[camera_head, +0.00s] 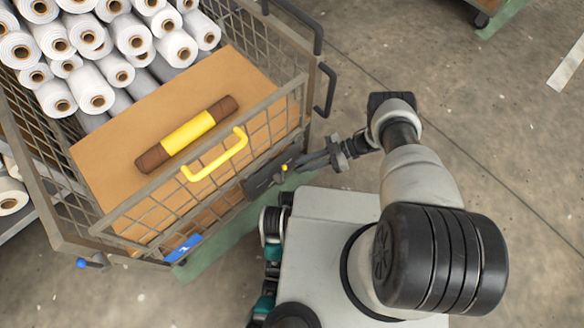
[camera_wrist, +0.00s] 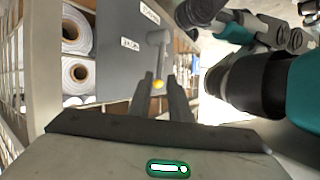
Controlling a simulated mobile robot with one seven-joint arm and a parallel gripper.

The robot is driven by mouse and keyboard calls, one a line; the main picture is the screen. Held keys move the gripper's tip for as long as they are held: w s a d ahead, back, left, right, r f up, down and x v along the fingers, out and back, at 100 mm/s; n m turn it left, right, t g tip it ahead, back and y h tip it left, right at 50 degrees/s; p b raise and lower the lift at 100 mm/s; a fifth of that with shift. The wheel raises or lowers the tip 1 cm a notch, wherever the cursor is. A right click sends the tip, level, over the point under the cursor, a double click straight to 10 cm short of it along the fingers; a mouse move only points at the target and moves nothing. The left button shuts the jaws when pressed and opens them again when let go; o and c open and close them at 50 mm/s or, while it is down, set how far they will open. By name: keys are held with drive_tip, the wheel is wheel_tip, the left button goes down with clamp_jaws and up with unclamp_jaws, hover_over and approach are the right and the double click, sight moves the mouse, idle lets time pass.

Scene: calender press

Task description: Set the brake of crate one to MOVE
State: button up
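The crate (camera_head: 150,228) is a wire-mesh cart at the left of the head view. A dark brake plate (camera_head: 262,182) sits low on its near right side. In the wrist view the grey plate (camera_wrist: 115,70) carries two small white labels, whose text I cannot read surely. A grey lever (camera_wrist: 157,55) with a yellow knob (camera_wrist: 158,84) is mounted on it; the knob also shows in the head view (camera_head: 284,168). My gripper (camera_wrist: 159,80) is open, one finger on each side of the knob, with gaps visible. Whether a finger touches the lever is unclear.
White rolls (camera_head: 130,35) and a brown board (camera_head: 215,85) with a yellow-brown roller (camera_head: 187,134) lie in the crate. A yellow handle (camera_head: 218,158) and black bars (camera_head: 325,90) stick out. A blue-knobbed lever (camera_head: 92,263) is at the lower left.

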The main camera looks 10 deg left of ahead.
drive_tip(key=v, duration=1.1)
drive_tip(key=shift+d, duration=0.1)
drive_tip(key=shift+c, duration=0.3)
